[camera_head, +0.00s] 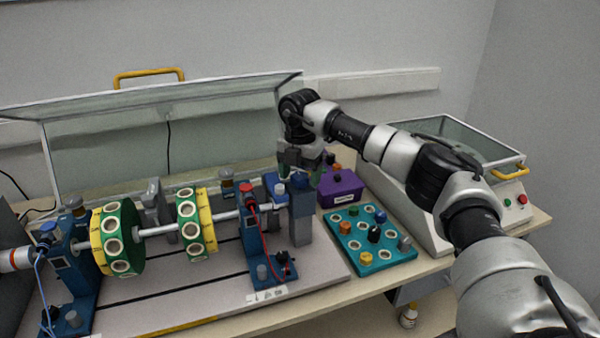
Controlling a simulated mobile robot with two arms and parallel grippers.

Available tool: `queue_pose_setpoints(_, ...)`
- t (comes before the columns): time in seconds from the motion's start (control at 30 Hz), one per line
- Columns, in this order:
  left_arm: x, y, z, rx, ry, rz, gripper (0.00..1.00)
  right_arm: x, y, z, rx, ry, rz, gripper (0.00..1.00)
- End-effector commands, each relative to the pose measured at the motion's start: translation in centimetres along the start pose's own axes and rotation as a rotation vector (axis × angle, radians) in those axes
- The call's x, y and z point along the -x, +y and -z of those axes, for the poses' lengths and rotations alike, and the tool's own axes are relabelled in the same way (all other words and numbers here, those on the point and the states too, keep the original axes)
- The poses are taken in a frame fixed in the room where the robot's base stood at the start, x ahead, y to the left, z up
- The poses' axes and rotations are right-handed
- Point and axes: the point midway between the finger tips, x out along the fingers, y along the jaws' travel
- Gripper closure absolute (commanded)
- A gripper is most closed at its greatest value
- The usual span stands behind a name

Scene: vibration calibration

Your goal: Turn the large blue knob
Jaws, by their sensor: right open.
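My right gripper (301,172) points down with its fingers apart. The gripper holds nothing that I can see. Whether its fingers touch the blue top I cannot tell. The dark blue top may be the large blue knob, but its shape is partly hidden by the gripper. A smaller blue knob (380,216) stands on the teal tray (350,256) to the right. My left gripper is not in view.
The rig has a shaft (228,214) with green and yellow discs (197,222) and a blue bearing stand (258,245) with red and black cables. A purple box (341,190) stands behind the teal tray. An open clear cover (110,150) rises behind the rig.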

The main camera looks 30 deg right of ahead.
Motion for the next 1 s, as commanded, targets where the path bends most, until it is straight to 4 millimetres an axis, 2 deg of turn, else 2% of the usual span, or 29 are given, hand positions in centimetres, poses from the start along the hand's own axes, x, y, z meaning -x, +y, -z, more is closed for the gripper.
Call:
queue_pose_setpoints(0.07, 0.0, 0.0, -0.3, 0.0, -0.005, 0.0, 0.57, 0.0, 0.0, 0.0, 0.0, 0.0, 0.0, 0.27)
queue_pose_setpoints(0.4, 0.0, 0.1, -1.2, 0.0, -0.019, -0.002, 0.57, 0.1, 0.0, 0.0, 0.001, 0.0, 0.0, 0.76)
queue_pose_setpoints(0.77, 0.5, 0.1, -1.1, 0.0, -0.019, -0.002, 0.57, 0.2, 0.0, 0.0, 0.063, 0.001, -0.001, 0.76)
queue_pose_setpoints(1.0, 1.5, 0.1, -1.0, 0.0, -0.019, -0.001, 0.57, 0.3, 0.1, 0.0, 0.226, 0.002, -0.001, 0.76)
